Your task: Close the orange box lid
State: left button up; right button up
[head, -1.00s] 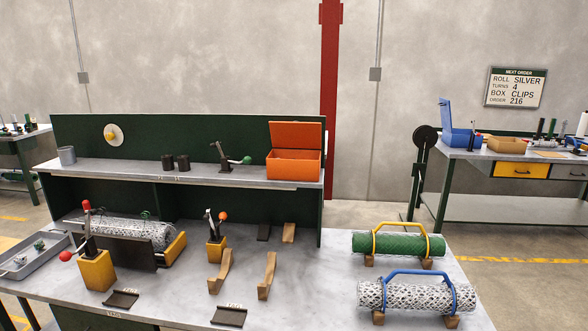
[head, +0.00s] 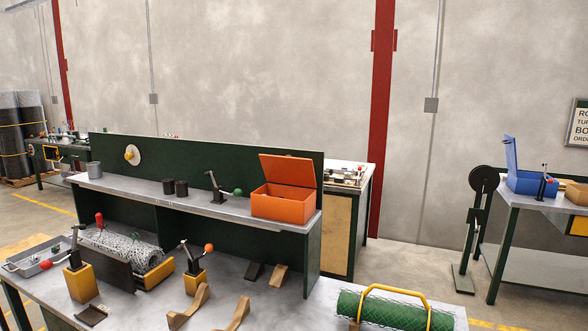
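The orange box (head: 284,206) stands at the right end of the raised shelf of the workbench in the head view. Its orange lid (head: 288,170) stands open, hinged at the back and tilted up. The inside of the box is mostly hidden by its front wall. Neither of my grippers shows in the head view.
The shelf (head: 150,190) also holds a lever tool with a green knob (head: 222,190), dark cups (head: 175,187) and a grey cup (head: 94,169). A green mesh roll (head: 380,311) lies on the lower bench at front right. Open floor lies right of the bench.

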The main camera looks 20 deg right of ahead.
aim_at(288, 170)
jog(key=l+u, duration=0.15)
jog(key=l, duration=0.3)
jog(key=l+u, duration=0.15)
jog(key=l, duration=0.25)
jog(key=l+u, duration=0.15)
jog(key=l, duration=0.3)
jog(key=k+l+u, duration=0.15)
jog(key=l, duration=0.25)
jog(key=l+u, duration=0.15)
jog(key=l, duration=0.25)
jog(key=k+l+u, duration=0.15)
jog(key=l, duration=0.25)
jog(key=k+l+u, duration=0.15)
jog(key=l, duration=0.25)
jog(key=i+l+u, duration=0.1)
jog(key=l+u, duration=0.15)
jog(key=l, duration=0.8)
jog(key=l+u, duration=0.2)
jog(key=l, duration=0.85)
jog(key=k+l+u, duration=0.1)
jog(key=l+u, duration=0.15)
jog(key=l, duration=0.85)
